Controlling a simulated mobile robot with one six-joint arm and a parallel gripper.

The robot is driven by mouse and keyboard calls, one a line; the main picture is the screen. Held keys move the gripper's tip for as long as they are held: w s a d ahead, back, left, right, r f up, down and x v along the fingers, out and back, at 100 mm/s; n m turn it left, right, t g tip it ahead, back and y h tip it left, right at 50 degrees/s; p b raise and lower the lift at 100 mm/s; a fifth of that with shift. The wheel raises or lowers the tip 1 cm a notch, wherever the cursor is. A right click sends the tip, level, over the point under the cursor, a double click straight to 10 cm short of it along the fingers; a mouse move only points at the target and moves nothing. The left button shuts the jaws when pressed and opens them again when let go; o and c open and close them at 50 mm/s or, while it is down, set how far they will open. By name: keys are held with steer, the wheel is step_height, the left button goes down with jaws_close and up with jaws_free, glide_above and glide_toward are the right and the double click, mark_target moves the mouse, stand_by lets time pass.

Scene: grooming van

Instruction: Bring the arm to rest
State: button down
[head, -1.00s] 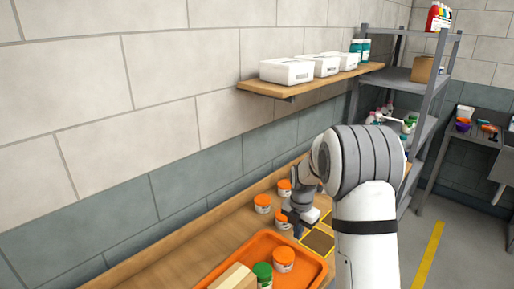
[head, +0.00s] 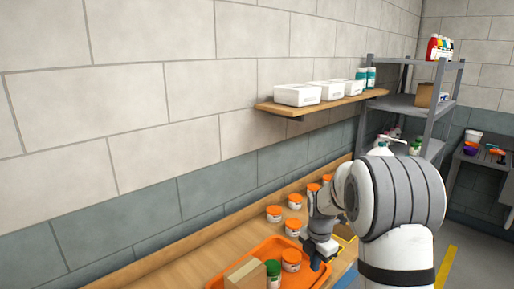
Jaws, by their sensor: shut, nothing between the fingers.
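My arm rises at the right of the head view, bent over the wooden bench. My gripper (head: 318,262) points down at the right side of the orange tray (head: 222,278), near its rim. It is shut and empty. An orange-lidded jar (head: 291,260), a green-lidded jar (head: 273,273) and a cardboard box (head: 246,275) are in the tray. Several more orange-lidded jars, such as one jar (head: 274,213) and another jar (head: 293,228), stand on the bench behind the tray. My arm hides part of the bench.
A wall shelf (head: 290,108) with white boxes (head: 298,95) runs above the bench. A grey rack (head: 408,107) stands at the far right with bottles. The bench (head: 185,257) is bare to the left of the tray.

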steer(key=s+a+r+m+t+b, duration=0.1)
steer(key=s+a+r+m+t, duration=0.1)
steer(key=s+r+m, duration=1.1)
steer(key=s+f+m+t+b, duration=0.1)
steer(key=s+m, duration=1)
steer(key=s, duration=0.4)
steer(key=shift+s, duration=0.25)
steer(key=shift+m, duration=0.3)
